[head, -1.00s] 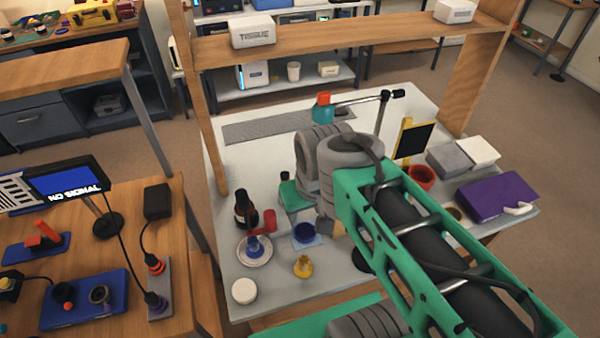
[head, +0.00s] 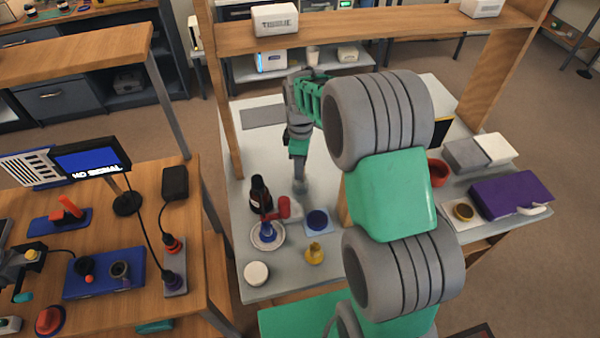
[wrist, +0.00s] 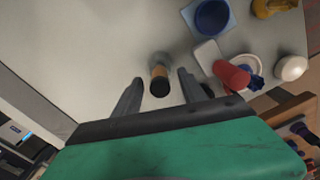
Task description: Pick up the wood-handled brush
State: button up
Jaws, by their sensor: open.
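The wood-handled brush (wrist: 159,72) shows in the wrist view with a tan wooden band, a black near end and a greyish far part. It lies between the two spread fingers of my gripper (wrist: 160,80), which is open, with visible gaps on both sides. In the head view my gripper (head: 298,168) is over the white table, behind the dark bottle. I cannot clearly make out the brush there.
A dark bottle (head: 260,194), a red-topped item (head: 284,207), a blue cup (head: 317,220) on a light-blue square, a yellow item (head: 315,253) and a white round lid (head: 256,273) stand nearby. The wooden shelf frame (head: 340,36) spans behind.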

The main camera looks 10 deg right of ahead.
notch_tip(320, 180, down, 3)
jog(key=shift+r, duration=0.15)
jog(key=shift+c, duration=0.2)
grip_shut()
dwell(0.3)
